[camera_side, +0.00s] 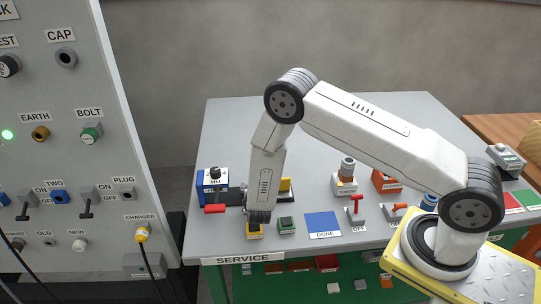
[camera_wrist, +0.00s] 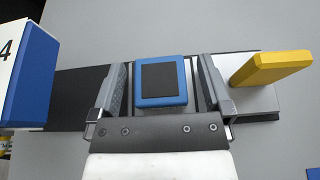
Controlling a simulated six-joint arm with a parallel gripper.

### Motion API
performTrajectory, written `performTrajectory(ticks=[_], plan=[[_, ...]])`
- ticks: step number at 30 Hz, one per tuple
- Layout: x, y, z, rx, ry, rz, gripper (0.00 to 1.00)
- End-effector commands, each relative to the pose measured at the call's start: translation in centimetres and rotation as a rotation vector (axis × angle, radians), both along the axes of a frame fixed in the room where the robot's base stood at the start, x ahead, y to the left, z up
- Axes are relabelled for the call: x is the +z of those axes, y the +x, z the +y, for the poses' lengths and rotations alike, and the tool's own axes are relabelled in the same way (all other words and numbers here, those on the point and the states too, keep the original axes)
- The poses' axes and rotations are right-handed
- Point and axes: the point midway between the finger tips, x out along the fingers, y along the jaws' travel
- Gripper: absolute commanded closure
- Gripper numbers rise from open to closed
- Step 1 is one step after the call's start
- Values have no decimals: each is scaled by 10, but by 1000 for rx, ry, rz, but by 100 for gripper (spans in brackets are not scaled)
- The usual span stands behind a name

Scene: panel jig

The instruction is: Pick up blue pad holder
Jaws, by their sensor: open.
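The blue pad holder (camera_wrist: 141,101), a blue square block with a black pad on top, sits on a dark strip in the wrist view. My gripper (camera_wrist: 162,84) is open, with one finger on each side of the holder. A narrow gap shows between the holder and each finger, so neither finger appears to touch it. In the side view my gripper (camera_side: 259,215) points down at the front left of the table, and I cannot make out the holder there.
A blue box (camera_wrist: 27,65) stands left of my gripper and a yellow handle (camera_wrist: 272,68) rises close on the right.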

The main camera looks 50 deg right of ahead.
Motion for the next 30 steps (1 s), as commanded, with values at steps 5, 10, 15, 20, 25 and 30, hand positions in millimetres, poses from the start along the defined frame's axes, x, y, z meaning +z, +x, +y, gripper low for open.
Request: performTrajectory(ticks=[5, 10, 15, 20, 25, 30], plan=[[0, 0, 0, 0, 0, 0, 0], [0, 0, 0, 0, 0, 0, 0], [0, 0, 0, 0, 0, 0, 44], [0, 0, 0, 0, 0, 0, 95], [0, 0, 0, 0, 0, -1, 100], [2, 0, 0, 0, 0, -1, 100]])
